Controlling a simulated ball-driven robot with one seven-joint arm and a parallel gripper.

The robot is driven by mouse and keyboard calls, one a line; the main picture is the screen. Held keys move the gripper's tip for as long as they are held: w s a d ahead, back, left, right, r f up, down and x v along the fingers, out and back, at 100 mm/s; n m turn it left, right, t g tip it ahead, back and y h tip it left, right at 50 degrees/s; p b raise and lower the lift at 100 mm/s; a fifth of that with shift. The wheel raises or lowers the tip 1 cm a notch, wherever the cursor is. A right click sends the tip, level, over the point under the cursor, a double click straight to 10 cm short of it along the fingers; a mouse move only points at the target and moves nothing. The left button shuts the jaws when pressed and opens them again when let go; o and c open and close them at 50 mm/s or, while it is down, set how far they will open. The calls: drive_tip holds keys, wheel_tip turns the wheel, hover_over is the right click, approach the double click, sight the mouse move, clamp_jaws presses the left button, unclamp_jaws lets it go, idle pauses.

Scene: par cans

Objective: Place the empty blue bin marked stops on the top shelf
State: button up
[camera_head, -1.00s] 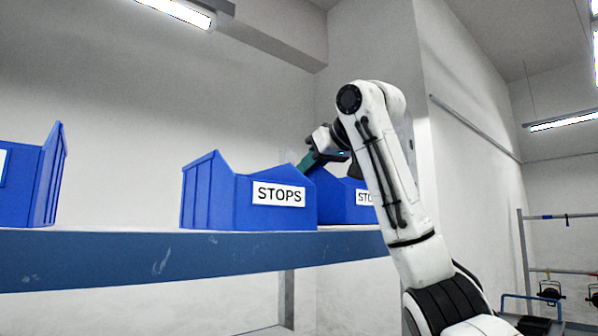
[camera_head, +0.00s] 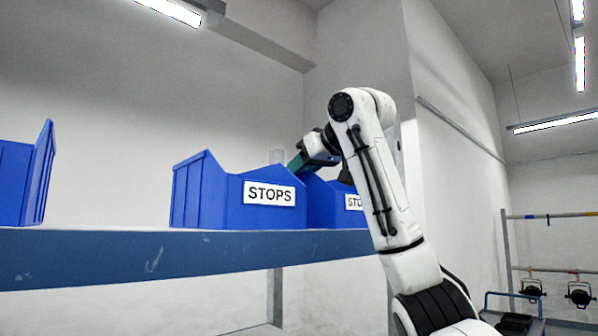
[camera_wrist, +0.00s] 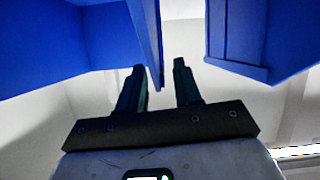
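A blue bin with a white STOPS label (camera_head: 240,208) stands upright on the shelf (camera_head: 130,255) in the head view. A second blue bin (camera_head: 325,203) stands close to its right, its label partly hidden by my arm. I cannot see into either bin. My gripper (camera_head: 297,163) is at the upper edges, around where the two bins meet. In the wrist view its two dark fingers (camera_wrist: 160,70) are apart. A blue bin wall (camera_wrist: 154,45) reaches between them, nearer the left finger. I cannot tell whether it touches. Another blue wall (camera_wrist: 237,40) is at the right.
Another blue bin (camera_head: 22,180) stands at the far left of the shelf, cut off by the picture edge. Bare shelf lies between it and the STOPS bin. A wall rises behind my arm. A rack with hanging lamps (camera_head: 578,295) is at the far right.

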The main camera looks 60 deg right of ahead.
drive_tip(key=b+v, duration=0.4)
drive_tip(key=v, duration=0.8)
